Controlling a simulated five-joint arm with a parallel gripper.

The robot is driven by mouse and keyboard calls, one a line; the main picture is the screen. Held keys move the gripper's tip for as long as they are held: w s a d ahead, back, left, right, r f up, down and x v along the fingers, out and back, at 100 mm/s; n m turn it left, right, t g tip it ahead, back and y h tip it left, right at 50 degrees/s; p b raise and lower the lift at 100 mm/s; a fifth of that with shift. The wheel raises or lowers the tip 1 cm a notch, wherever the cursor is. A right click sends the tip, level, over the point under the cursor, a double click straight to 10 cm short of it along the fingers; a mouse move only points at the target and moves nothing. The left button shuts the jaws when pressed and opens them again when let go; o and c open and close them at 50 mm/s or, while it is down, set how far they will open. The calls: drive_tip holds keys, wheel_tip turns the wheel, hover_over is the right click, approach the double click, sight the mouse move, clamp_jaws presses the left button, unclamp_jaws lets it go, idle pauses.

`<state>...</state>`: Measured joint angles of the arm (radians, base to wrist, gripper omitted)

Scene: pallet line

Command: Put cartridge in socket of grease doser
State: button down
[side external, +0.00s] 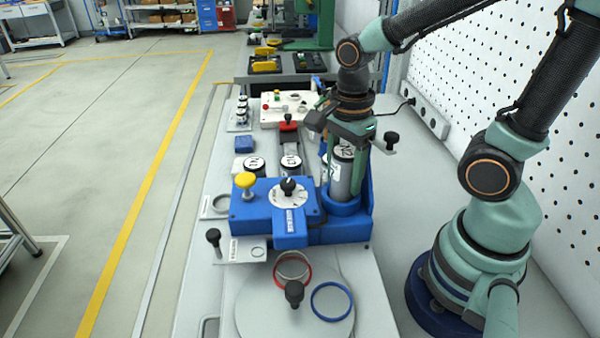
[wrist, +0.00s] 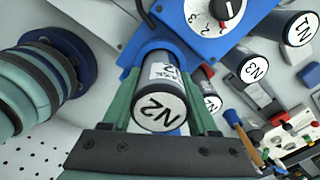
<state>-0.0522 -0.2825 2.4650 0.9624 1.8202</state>
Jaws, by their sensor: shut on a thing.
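My gripper (side external: 350,168) is shut on a grey cartridge (side external: 343,180) with a white end label. In the wrist view the label reads N2 on the held cartridge (wrist: 160,105), and the green fingers of my gripper (wrist: 162,95) clasp it on both sides. The blue grease doser (side external: 262,222) stands on the bench below, with a white dial (side external: 291,196) and a yellow knob (side external: 245,181). The cartridge is upright over its round blue socket (side external: 340,207), its lower end at or inside the mouth. The seating depth is hidden.
Other labelled cartridges (side external: 246,166) (wrist: 297,32) stand behind the doser. A red ring (side external: 280,274) and a blue ring (side external: 331,318) lie on a round plate in front. A black knob (side external: 213,237) stands at the left. A white pegboard wall (side external: 500,75) is on the right.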

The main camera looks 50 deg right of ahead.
drive_tip(key=shift+f, duration=0.1)
drive_tip(key=shift+c, duration=0.9)
unclamp_jaws()
wheel_tip(320, 180, up, 12)
drive_tip(key=shift+r, duration=0.1)
drive_tip(key=n, duration=0.3)
drive_tip(key=n+t, duration=0.1)
drive_tip(key=shift+w+d+f+n, duration=0.15)
drive_tip(key=shift+w+f+n, duration=0.15)
drive_tip(key=shift+w+f, duration=0.1)
drive_tip(key=n, duration=0.2)
drive_tip(key=n+t, duration=0.1)
drive_tip(key=n, duration=0.1)
drive_tip(key=w+n+t, duration=0.1)
drive_tip(key=n, duration=0.1)
drive_tip(key=shift+d+f, duration=0.2)
drive_tip(key=shift+f, duration=0.15)
drive_tip(key=n+t, duration=0.1)
drive_tip(key=n, duration=0.2)
drive_tip(key=w+n, duration=0.1)
drive_tip(key=n, duration=0.2)
drive_tip(key=n+t, duration=0.1)
drive_tip(key=n, duration=0.2)
drive_tip(key=shift+w+d+f+n+t, duration=0.25)
drive_tip(key=shift+w+d+n+t, duration=0.05)
